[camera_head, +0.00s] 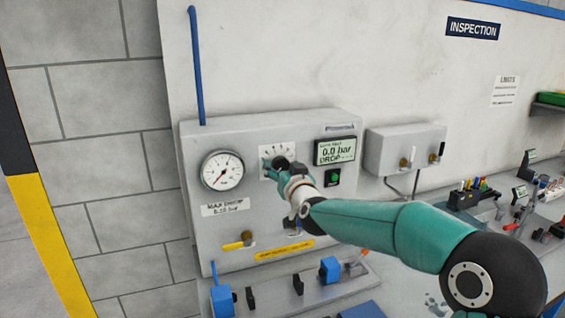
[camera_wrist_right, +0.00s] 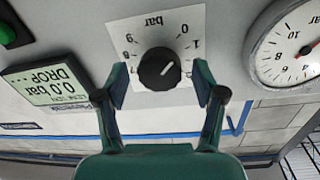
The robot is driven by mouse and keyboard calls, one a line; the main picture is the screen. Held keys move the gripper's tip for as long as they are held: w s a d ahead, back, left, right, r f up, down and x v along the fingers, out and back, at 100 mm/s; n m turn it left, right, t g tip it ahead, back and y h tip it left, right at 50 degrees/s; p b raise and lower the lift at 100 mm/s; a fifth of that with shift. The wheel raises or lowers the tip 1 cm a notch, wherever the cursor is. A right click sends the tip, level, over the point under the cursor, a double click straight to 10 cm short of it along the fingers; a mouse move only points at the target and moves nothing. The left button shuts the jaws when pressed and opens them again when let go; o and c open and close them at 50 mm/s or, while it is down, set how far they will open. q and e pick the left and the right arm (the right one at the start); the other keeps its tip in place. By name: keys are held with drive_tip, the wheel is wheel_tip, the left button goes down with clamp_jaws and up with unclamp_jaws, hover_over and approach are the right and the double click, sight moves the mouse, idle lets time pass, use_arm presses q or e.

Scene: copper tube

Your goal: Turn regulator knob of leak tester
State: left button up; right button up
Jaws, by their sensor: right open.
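The leak tester (camera_head: 205,240) is a light grey box on the wall. In the head view the knob (camera_head: 281,163) is partly hidden by my gripper. My right gripper (camera_wrist_right: 160,80) is open, with one teal finger on each side of the knob and a visible gap to each. Whether the fingertips reach the knob's depth is hard to tell. A display (camera_head: 335,151) reads 0.0 bar DROP. My left gripper is not in view.
A round pressure gauge (camera_head: 222,170) is left of the knob; a green button (camera_head: 333,177) is right. A yellow-handled valve (camera_head: 238,243) sits below. Blue clamps (camera_head: 330,269) stand on the bench. A smaller grey box (camera_head: 392,150) is on the wall at right.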

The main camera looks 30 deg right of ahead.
drive_tip(key=shift+w+d, duration=0.15)
drive_tip(key=shift+w, duration=0.15)
drive_tip(key=c, duration=1.1)
drive_tip(key=shift+d, duration=0.1)
